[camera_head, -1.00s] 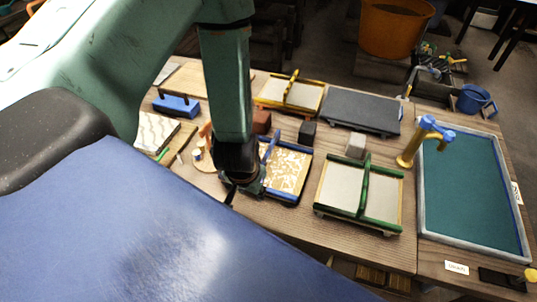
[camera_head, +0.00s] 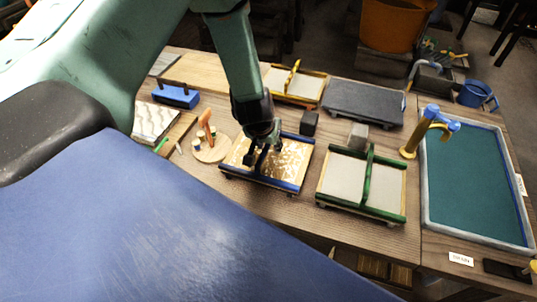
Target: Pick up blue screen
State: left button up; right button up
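The blue screen (camera_head: 291,163) is a blue-edged frame with a cream and gold patterned face, lying flat near the middle of the table. A blue bar crosses it, partly hidden behind my gripper. My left gripper (camera_head: 264,153) is over the left middle part of the screen, pointing down at the bar. Its two dark fingers look spread, one on each side of the bar. I cannot tell whether they touch it. My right gripper is not in view.
A green-barred screen (camera_head: 336,178) lies to the right and a yellow-barred one (camera_head: 292,85) behind. A dark block (camera_head: 309,123), a grey block (camera_head: 358,136) and a round board (camera_head: 211,151) with small tools stand close by.

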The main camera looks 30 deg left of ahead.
pick_arm(q)
jog(key=shift+w+f, duration=0.15)
jog(key=shift+c, duration=0.6)
grip_shut()
